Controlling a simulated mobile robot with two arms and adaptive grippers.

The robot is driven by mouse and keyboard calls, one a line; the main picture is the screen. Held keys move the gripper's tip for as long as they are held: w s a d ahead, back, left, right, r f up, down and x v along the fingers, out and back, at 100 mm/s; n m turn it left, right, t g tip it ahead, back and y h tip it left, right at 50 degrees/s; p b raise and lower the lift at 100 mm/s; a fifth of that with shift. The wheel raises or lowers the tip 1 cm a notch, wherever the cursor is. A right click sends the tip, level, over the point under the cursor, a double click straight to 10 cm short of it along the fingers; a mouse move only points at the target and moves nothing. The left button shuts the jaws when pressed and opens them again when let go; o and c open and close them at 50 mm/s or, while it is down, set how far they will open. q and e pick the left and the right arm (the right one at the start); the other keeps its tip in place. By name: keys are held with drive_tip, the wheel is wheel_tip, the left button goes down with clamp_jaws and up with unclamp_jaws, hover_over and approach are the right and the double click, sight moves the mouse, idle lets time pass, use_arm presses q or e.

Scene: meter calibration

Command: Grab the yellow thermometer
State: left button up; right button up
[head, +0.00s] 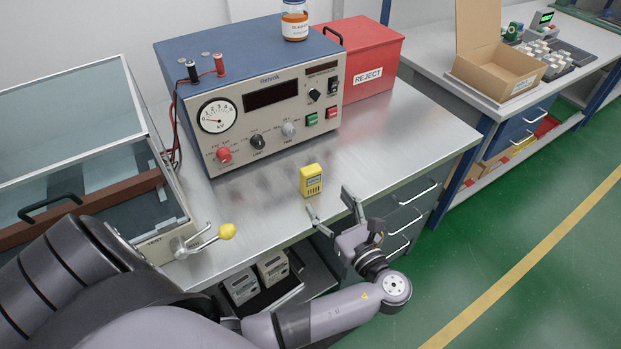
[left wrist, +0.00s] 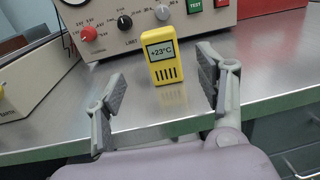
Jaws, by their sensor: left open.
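The yellow thermometer (head: 311,181) stands upright on the metal bench in front of the test instrument. In the left wrist view the thermometer (left wrist: 163,55) shows a display reading +23°C, with dark slots below it. My left gripper (head: 331,203) is open and empty at the bench's front edge, just on the near side of the thermometer. In the left wrist view the fingers of my left gripper (left wrist: 160,88) are spread wide, and the thermometer is seen between them, farther away and not touched. My right gripper is not in view.
The Relvok instrument (head: 262,97) stands behind the thermometer, with a bottle (head: 295,22) on top. A red reject box (head: 371,57) is to its right. A clear-lidded test enclosure (head: 80,120) with a yellow-knobbed lever (head: 227,231) is at left. The bench (head: 405,130) is clear to the right.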

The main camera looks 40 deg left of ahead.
sight(314, 182)
use_arm(q)
drive_tip(key=x, duration=0.5)
drive_tip(key=f+x, duration=0.1)
drive_tip(key=x, duration=0.2)
drive_tip(key=shift+w+a+p, duration=0.15)
drive_tip(key=shift+a+p, duration=0.1)
drive_tip(key=shift+p, duration=0.15)
drive_tip(key=shift+r, duration=0.1)
drive_tip(key=shift+c, duration=0.4)
drive_tip(key=c, duration=1.2)
